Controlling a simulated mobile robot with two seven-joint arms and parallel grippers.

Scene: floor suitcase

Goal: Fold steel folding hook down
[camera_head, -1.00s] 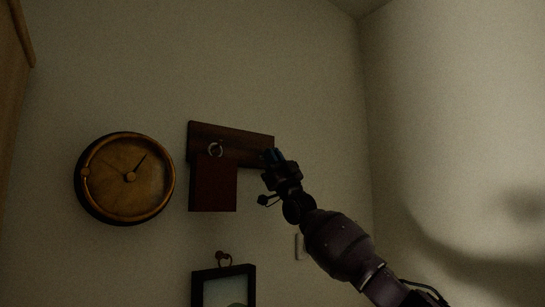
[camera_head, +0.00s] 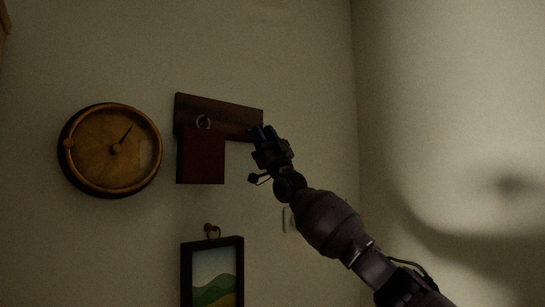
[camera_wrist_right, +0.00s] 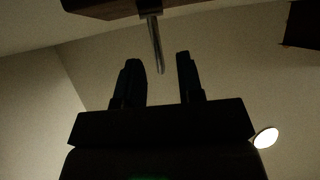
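The steel folding hook (camera_wrist_right: 155,45) is a thin metal rod hanging from the underside of the wooden rack (camera_wrist_right: 100,8) in the right wrist view. In the head view the dark wooden rack (camera_head: 220,112) is on the wall, and my right gripper (camera_head: 262,132) is at its right end, hiding the hook there. My right gripper (camera_wrist_right: 159,62) is open. In the wrist view the rod's lower end appears between its two fingers, apart from both; the depth between them is unclear. My left gripper is not in view.
A round clock (camera_head: 112,150) is on the wall to the left. A framed landscape picture (camera_head: 213,275) hangs below. The right wall is bare.

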